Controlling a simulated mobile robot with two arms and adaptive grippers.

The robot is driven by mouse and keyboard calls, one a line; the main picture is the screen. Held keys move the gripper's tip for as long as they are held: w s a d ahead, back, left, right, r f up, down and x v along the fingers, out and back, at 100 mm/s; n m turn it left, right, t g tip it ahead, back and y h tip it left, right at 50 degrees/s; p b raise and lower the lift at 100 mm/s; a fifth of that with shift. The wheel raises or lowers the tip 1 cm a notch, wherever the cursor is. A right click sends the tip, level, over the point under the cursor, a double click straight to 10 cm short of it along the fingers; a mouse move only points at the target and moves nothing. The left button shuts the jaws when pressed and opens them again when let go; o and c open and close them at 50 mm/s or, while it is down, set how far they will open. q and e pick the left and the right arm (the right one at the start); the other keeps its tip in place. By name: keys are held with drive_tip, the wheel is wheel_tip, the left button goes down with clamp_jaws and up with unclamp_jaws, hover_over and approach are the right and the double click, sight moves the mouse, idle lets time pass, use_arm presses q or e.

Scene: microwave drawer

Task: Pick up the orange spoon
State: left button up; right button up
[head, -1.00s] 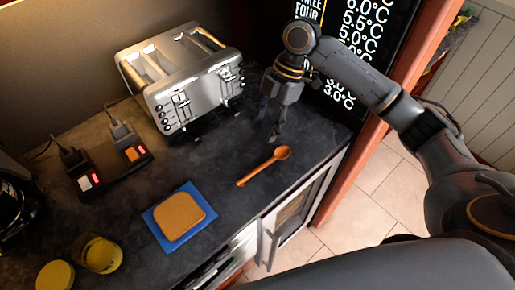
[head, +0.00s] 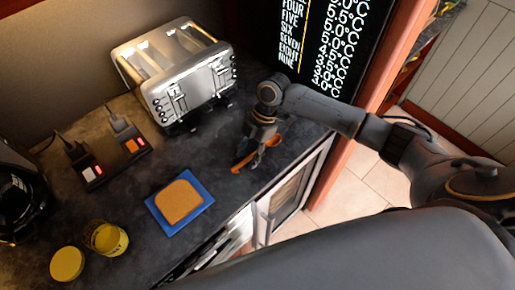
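The orange spoon (head: 273,140) lies on the dark countertop, right of the bread. Its bowl end shows at the upper right and its handle end at the lower left. My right gripper (head: 254,160) points down over the middle of the spoon and hides part of the handle. The fingers are small and dark here, so I cannot tell whether they are open or shut on the handle. My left gripper is not in view.
A metal toaster (head: 185,75) stands behind the spoon. A slice of bread (head: 180,201) lies on a blue board (head: 208,196). A power strip (head: 100,175), a yellow jar (head: 108,239) and a yellow lid (head: 67,263) are at left. The counter's front edge is close to the spoon.

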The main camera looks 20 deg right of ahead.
drive_tip(key=shift+f, duration=0.2)
drive_tip(key=c, duration=0.4)
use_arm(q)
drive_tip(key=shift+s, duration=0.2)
use_arm(e)
clamp_jaws()
